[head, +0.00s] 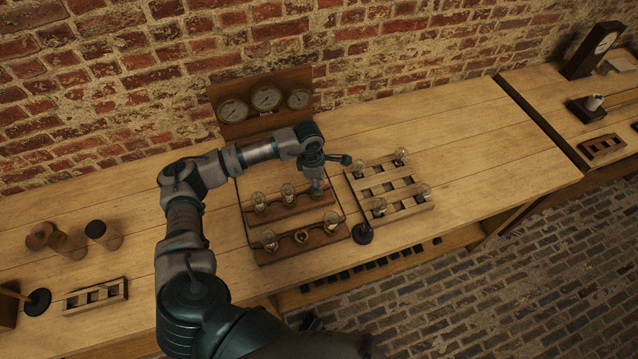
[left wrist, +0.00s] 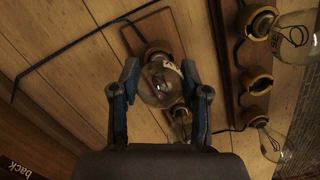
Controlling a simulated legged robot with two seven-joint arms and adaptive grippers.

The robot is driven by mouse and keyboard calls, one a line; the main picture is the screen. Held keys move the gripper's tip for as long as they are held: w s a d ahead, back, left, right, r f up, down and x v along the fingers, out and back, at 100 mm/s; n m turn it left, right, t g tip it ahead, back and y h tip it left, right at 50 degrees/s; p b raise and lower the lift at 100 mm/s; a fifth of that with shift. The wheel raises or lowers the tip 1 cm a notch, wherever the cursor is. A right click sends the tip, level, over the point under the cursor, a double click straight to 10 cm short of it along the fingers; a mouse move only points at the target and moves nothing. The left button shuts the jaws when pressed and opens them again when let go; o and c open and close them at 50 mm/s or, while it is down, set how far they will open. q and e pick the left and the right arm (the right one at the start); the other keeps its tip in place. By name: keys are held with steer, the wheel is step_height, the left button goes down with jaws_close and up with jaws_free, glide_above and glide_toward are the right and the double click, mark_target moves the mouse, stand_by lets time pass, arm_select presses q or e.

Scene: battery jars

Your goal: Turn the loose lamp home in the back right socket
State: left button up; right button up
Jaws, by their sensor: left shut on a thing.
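My left gripper (head: 316,186) reaches down over the right end of the back wooden strip (head: 290,212). In the left wrist view its two fingers (left wrist: 161,92) are shut on the sides of a clear glass lamp (left wrist: 158,85). The lamp's base end meets the brass socket (left wrist: 154,48) at that end of the strip; how deep it sits in the socket I cannot tell. Two more lamps (head: 258,201) (head: 288,192) stand along the same strip. My right gripper is not in view.
The front strip (head: 285,254) has lamps at both ends and an empty middle socket (head: 301,236). A slatted rack (head: 392,189) with several lamps stands to the right, a black disc (head: 362,234) at its near corner. A gauge board (head: 264,100) stands behind.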

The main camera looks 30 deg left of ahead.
arm_select(q)
steer(key=shift+s+f+m, duration=0.1)
steer(key=shift+m, duration=0.5)
steer(key=m+b, duration=0.1)
steer(key=m, duration=0.2)
steer(key=shift+f+b, duration=0.1)
steer(key=shift+b, duration=0.3)
steer(key=shift+m+g+b, duration=0.4)
steer(key=shift+m, duration=0.8)
steer(key=o, duration=1.4)
steer(key=shift+a, duration=0.1)
steer(key=shift+c, duration=0.2)
